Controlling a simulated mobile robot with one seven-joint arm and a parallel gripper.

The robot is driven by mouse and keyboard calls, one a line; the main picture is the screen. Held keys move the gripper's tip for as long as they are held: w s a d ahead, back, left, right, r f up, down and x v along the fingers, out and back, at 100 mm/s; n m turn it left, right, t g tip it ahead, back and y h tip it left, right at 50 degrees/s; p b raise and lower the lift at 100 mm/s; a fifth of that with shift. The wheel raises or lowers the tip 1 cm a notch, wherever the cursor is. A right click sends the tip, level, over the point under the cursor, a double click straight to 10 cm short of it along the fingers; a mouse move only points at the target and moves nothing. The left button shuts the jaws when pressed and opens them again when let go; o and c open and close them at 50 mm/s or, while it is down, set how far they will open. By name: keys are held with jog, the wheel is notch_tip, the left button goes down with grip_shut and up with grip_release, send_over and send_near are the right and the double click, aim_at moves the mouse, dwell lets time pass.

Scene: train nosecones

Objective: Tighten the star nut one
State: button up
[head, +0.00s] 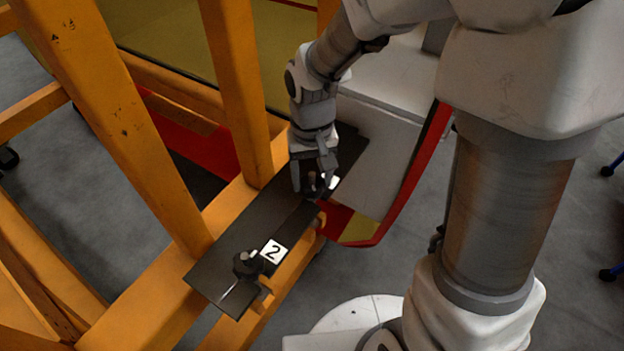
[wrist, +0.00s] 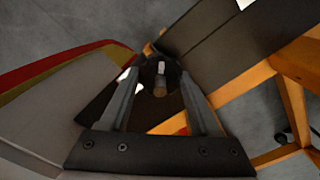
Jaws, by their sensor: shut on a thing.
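My gripper (head: 314,181) reaches down to the far part of a dark plate (head: 235,235) on an orange frame. It is shut on a dark star nut, star nut one (head: 313,191), mostly hidden by the fingers. In the wrist view my gripper (wrist: 158,82) has its two fingers either side of the nut, with a threaded stud end (wrist: 160,88) showing between them. A white label (head: 333,181) shows partly beside the fingers; its number is not readable. I cannot tell how tight the nut is.
A second dark star nut (head: 248,264) stands on the near plate end beside a white label "2" (head: 273,252). Orange posts (head: 240,90) rise left of the plate. A red-edged grey and yellow nosecone panel (head: 385,150) lies close right of my gripper. Grey floor is open beyond.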

jog(key=m+b, duration=0.1)
jog(key=m, duration=0.5)
jog(key=shift+m, duration=0.3)
dwell(0.4)
jog(key=o, duration=1.4)
notch_tip(320, 180, up, 18)
jog(key=shift+f+p, duration=0.25)
jog(key=shift+p, duration=0.4)
